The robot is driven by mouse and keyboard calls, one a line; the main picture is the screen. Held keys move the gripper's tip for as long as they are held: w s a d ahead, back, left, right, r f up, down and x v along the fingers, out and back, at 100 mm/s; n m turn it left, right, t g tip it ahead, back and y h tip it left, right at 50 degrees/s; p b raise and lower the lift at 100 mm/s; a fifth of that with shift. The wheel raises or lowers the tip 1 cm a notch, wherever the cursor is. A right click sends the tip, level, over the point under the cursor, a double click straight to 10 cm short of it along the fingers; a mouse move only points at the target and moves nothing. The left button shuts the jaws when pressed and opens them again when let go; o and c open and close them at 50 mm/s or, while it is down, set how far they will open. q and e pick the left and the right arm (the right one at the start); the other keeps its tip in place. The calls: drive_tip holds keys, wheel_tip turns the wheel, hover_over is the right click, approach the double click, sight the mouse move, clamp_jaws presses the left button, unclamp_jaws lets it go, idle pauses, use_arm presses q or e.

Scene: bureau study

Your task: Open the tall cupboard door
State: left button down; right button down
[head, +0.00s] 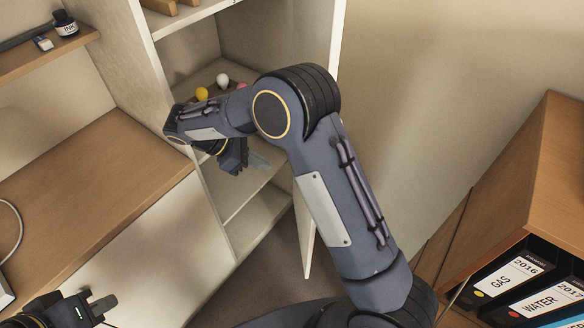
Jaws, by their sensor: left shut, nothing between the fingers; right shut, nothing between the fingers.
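The tall cupboard (148,70) stands upper centre with its interior and shelves showing. Its door (312,35) stands open at the right of the opening, seen at a steep angle, its lower part dropping behind my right arm. The arm hides the door's middle, and no handle shows. My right gripper (258,161) is shut and empty in front of the opening, left of the door and apart from it as far as I can see. My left gripper (103,304) is shut and empty low at the left, by the desk front.
A wooden desk (90,170) lies left of the cupboard, with an ink bottle (65,24) on a ledge above. Yellow (202,93) and white (223,80) balls sit on a cupboard shelf. A wooden unit (535,170) with binders (515,285) stands at the right.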

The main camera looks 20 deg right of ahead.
drive_tip(key=d+r+p+x, duration=0.2)
drive_tip(key=p+x, duration=0.1)
drive_tip(key=x, duration=0.9)
drive_tip(key=shift+s, duration=0.35)
drive_tip(key=shift+d+f, duration=0.1)
drive_tip(key=shift+d, duration=0.05)
